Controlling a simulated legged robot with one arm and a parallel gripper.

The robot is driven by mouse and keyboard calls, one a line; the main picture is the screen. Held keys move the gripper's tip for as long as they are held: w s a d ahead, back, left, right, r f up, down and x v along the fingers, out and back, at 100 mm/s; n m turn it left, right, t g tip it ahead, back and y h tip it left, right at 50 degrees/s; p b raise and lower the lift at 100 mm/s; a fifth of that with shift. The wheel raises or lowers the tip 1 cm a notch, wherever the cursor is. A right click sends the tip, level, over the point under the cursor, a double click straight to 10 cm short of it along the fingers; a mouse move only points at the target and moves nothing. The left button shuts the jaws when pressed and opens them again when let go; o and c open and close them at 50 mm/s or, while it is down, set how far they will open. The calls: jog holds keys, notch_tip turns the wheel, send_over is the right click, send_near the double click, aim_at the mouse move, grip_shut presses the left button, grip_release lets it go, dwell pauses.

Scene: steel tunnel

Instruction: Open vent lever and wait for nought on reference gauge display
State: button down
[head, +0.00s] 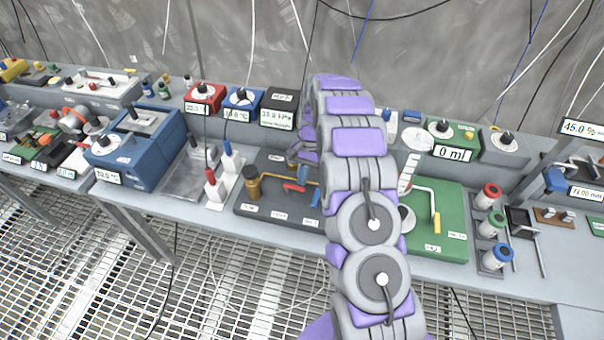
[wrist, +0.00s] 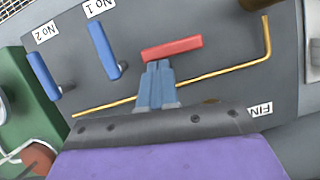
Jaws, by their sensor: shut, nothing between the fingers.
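A dark valve panel (head: 262,212) lies on the bench, with a brass cylinder (head: 252,182) at its left. It carries a red lever (head: 294,187), also in the wrist view (wrist: 172,48), and two blue levers marked No.1 (wrist: 104,50) and No.2 (wrist: 44,76). No label reading vent is legible. My gripper (wrist: 157,66) is shut and empty, its fingertips right at the red lever's edge; I cannot tell whether they touch. A black gauge box (head: 281,101) behind the panel has a lit display reading about 35.0 kPa. My arm hides part of the panel.
A thin brass pipe (wrist: 215,73) runs across the panel near my fingers. A green board (head: 448,205) with a yellow-handled lever stands right of the panel.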

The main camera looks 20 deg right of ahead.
jog(key=m+p, duration=0.1)
jog(key=s+m+p, duration=0.1)
jog(key=p, duration=0.1)
jog(key=m+p, duration=0.1)
jog(key=shift+s+a+r+t+y, duration=0.15)
jog(key=shift+s+r+t+y, duration=0.1)
jog(key=shift+s+t+y, duration=0.15)
jog(key=m+p, duration=0.1)
jog(key=p, duration=0.1)
jog(key=s+m+t+p, duration=0.1)
jog(key=m, duration=0.1)
jog(key=a+m+p, duration=0.1)
jog(key=m+p, duration=0.1)
jog(key=shift+s+t+y+p, duration=0.3)
jog(key=shift+s+y, duration=0.1)
jog(key=m+p, duration=0.1)
jog(key=a+m+t+p, duration=0.1)
jog(key=shift+s+m+p, duration=0.3)
jog(key=shift+s+p, duration=0.1)
jog(key=shift+s+a+f+m+t+p, duration=0.15)
jog(key=shift+a+m+t+p, duration=0.2)
jog(key=shift+m+p, duration=0.45)
jog(key=m, duration=0.1)
jog(key=a+m+t+p, duration=0.1)
jog(key=m, duration=0.1)
jog(key=shift+s, duration=0.15)
jog(key=shift+a+f, duration=0.1)
jog(key=shift+a, duration=0.1)
jog(key=shift+a+p, duration=0.15)
jog(key=shift+p, duration=0.2)
